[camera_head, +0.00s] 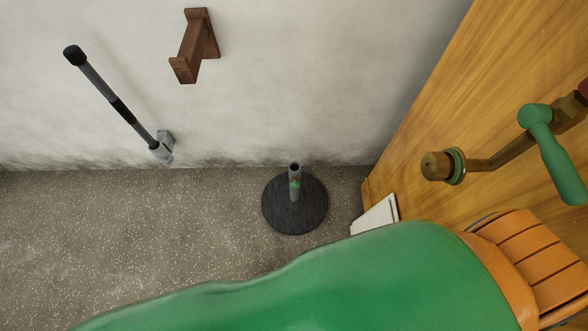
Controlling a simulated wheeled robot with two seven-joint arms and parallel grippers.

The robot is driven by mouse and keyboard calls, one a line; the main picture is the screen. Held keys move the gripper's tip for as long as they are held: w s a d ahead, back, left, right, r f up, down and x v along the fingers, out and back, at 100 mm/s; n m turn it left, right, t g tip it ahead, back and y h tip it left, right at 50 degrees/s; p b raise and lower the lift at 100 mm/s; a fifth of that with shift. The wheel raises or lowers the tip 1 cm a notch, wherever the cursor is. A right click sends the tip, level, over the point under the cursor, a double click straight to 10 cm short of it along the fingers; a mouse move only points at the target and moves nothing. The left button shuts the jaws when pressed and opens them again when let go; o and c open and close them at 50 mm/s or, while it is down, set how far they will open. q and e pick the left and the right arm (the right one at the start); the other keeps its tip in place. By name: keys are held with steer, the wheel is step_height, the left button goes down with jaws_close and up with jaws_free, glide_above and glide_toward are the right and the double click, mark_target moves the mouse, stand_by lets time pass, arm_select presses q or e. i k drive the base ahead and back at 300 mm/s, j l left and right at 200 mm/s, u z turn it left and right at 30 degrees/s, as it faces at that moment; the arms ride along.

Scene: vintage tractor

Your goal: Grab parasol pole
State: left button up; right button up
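A round black parasol base (312,215) stands on the floor near the wall. A short grey upright tube (295,183) with a small green mark rises from its middle, and its top looks open and empty. A large green shape (330,290) with a wavy edge fills the lower part of the view. It may be the parasol's canopy, but I cannot tell. No long pole clearly shows as the parasol's. Neither of my grippers is in view.
A wooden bracket (192,50) is on the wall. On the right are a wooden panel (440,100), a brown pipe with a green handle (560,165) and an orange slatted piece (530,255). Floor is clear on the left.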

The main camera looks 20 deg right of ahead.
mark_target(74, 54)
steer(key=z, duration=0.55)
steer(key=u, duration=1.4)
